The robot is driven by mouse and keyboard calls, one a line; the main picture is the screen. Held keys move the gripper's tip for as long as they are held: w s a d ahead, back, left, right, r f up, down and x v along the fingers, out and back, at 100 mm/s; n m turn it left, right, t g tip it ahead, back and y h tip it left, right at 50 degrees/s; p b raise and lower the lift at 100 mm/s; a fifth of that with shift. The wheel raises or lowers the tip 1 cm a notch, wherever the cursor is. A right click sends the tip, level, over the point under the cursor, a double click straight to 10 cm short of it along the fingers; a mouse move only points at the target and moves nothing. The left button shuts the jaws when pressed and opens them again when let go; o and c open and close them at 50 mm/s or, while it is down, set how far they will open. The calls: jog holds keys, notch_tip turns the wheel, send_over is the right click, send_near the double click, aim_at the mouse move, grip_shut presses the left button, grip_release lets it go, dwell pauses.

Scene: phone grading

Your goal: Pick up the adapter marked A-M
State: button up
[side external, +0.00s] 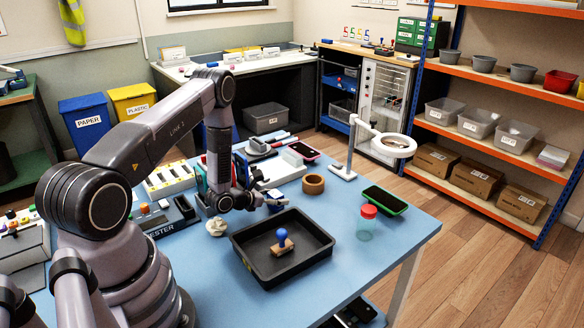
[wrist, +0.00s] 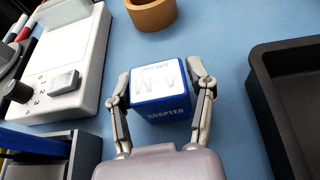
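The adapter marked A-M is a blue cube (wrist: 161,112) with a pale top that bears A-M and the word ADAPTER on its front face. In the wrist view it sits between the two fingers of my gripper (wrist: 160,84), one on each side. The fingertips lie close against its sides; I cannot tell whether they press on it or stand just apart. In the side external view my gripper (side external: 268,201) is low over the blue table, left of the stand magnifier.
A black tray (side external: 240,243) with a blue-knobbed stamp (side external: 282,240) stands in front of my gripper. A brown tape roll (side external: 313,184) lies behind. A white device with a knob (wrist: 62,65) is left in the wrist view. A red-lidded jar (side external: 367,226) and a green-edged phone (side external: 385,200) are right.

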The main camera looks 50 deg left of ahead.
jog(key=c, duration=0.6)
jog(key=shift+o, duration=0.2)
jog(key=shift+r, duration=0.1)
